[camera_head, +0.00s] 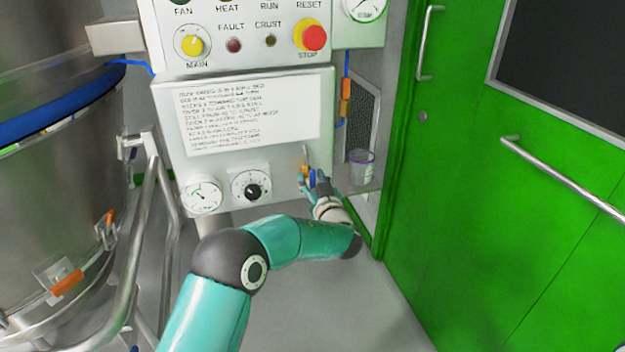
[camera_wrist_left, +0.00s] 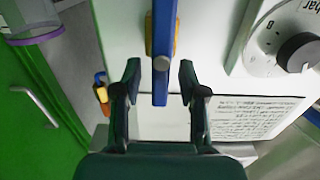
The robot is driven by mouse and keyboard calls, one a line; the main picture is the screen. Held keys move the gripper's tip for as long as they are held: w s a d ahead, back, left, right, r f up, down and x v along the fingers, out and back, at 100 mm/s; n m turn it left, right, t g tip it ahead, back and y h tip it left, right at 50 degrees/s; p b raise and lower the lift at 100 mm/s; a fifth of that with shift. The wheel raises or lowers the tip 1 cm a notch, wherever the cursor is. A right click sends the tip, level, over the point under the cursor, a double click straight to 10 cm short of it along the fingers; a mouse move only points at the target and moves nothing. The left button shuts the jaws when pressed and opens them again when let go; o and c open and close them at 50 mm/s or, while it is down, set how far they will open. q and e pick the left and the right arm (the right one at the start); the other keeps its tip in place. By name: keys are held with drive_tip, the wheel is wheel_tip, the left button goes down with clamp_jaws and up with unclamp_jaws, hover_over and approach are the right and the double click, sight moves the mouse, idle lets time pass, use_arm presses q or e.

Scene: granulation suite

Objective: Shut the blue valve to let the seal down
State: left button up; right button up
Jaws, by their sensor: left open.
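The blue valve handle (camera_head: 312,178) is at the lower right of the white control panel, small and partly covered by my left gripper. In the left wrist view the blue handle (camera_wrist_left: 162,40) is a long bar with a round grey pivot and brass behind it. My left gripper (camera_wrist_left: 159,72) is open, with one finger on each side of the handle's near end. Gaps show between the fingers and the bar. My left gripper (camera_head: 314,184) comes up to the panel from below in the head view. My right gripper is not in view.
A pressure gauge (camera_head: 202,195) and a black dial (camera_head: 251,187) sit left of the valve. A clear cup (camera_head: 361,167) with a purple rim stands on a small shelf to the right. Green doors (camera_head: 480,220) fill the right side; a steel vessel (camera_head: 50,200) stands left.

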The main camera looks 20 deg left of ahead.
use_arm(q)
clamp_jaws()
idle(0.3)
drive_tip(key=shift+d+f+b, duration=0.1)
drive_tip(key=shift+f+b, duration=0.05)
drive_tip(key=shift+b, duration=0.45)
drive_tip(key=shift+w+d+f+m+b, duration=0.25)
drive_tip(key=shift+d+f+m+b, duration=0.15)
drive_tip(key=shift+m+b, duration=2.15)
drive_tip(key=shift+w+d+f+m+b, duration=0.35)
drive_tip(key=shift+m+b, duration=1.05)
drive_tip(key=shift+m, duration=2.1)
drive_tip(key=shift+w+d+f+m+b, duration=0.15)
drive_tip(key=shift+d+f+m+b, duration=0.35)
drive_tip(key=shift+m+b, duration=2.05)
drive_tip(key=shift+m+p, duration=0.55)
drive_tip(key=shift+m, duration=0.05)
